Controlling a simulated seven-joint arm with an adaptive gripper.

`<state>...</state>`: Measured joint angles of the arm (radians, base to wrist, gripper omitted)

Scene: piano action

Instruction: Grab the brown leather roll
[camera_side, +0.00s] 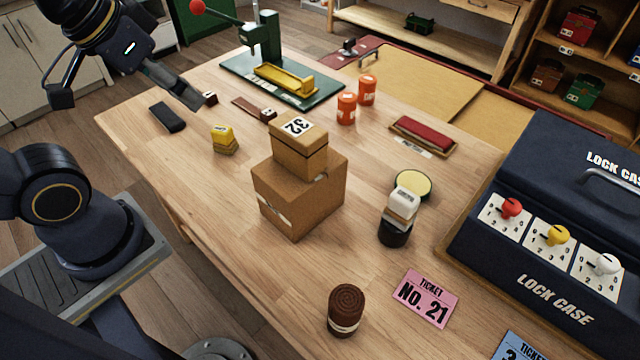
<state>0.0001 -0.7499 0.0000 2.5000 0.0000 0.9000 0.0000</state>
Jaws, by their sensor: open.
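The brown leather roll (346,311) stands upright near the front edge of the wooden table, with a spiral top and a pale band around its lower part. It is left of the pink ticket and apart from it. My gripper (196,102) is at the upper left, over the far left part of the table, well away from the roll. It is open, and I see nothing held in it.
Stacked cardboard boxes (300,185) stand mid-table between my gripper and the roll. A white-and-black stamp (398,215), pink ticket (426,298) and lock case (545,285) lie to the right. A yellow block (224,139) and black bar (167,117) are left. Table left of the roll is clear.

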